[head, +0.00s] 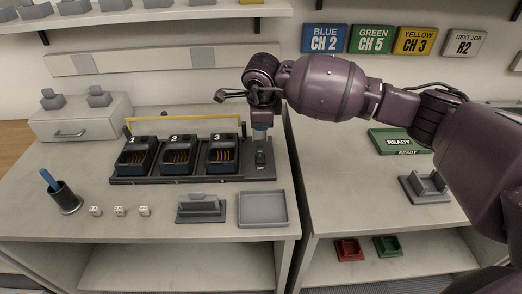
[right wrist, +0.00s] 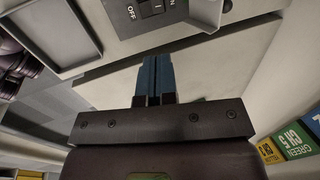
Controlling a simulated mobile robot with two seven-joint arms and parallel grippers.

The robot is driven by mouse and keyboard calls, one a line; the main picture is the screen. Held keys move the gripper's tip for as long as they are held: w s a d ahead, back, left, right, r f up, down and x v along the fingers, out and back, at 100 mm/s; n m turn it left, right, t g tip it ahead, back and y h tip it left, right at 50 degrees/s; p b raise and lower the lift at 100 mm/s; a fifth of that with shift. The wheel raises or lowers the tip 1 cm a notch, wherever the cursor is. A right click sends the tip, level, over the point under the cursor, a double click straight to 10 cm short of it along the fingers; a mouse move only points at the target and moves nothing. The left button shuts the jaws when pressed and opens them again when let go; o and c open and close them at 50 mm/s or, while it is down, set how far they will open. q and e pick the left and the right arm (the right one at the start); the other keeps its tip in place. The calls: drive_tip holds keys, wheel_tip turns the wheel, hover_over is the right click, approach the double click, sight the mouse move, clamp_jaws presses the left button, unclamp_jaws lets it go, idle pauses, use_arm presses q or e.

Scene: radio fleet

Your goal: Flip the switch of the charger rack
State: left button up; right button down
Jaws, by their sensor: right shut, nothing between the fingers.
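The charger rack (head: 190,176) is a dark base on the left counter with three numbered slots, 1, 2 and 3. Its switch (head: 260,158) sits at the right end, above an OFF label. In the right wrist view the switch (right wrist: 151,7) shows at the top edge, between OFF and ON labels, partly cut off. My right gripper (head: 261,134) points down just above and behind the switch. In the right wrist view its blue fingers (right wrist: 156,75) are together, with nothing between them, apart from the switch. My left gripper is not in view.
A yellow bar (head: 170,118) runs behind the slots. An empty grey tray (head: 263,222), a grey stand (head: 201,219), small white cubes (head: 119,211) and a dark cup (head: 65,204) stand in front. A green READY tray (head: 396,153) is on the right counter.

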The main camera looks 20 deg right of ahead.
sight(260, 155)
idle(0.3)
drive_tip(key=b+x, duration=0.2)
drive_tip(key=x, duration=1.1)
drive_tip(key=shift+w+f, duration=0.3)
drive_tip(key=shift+f, duration=0.2)
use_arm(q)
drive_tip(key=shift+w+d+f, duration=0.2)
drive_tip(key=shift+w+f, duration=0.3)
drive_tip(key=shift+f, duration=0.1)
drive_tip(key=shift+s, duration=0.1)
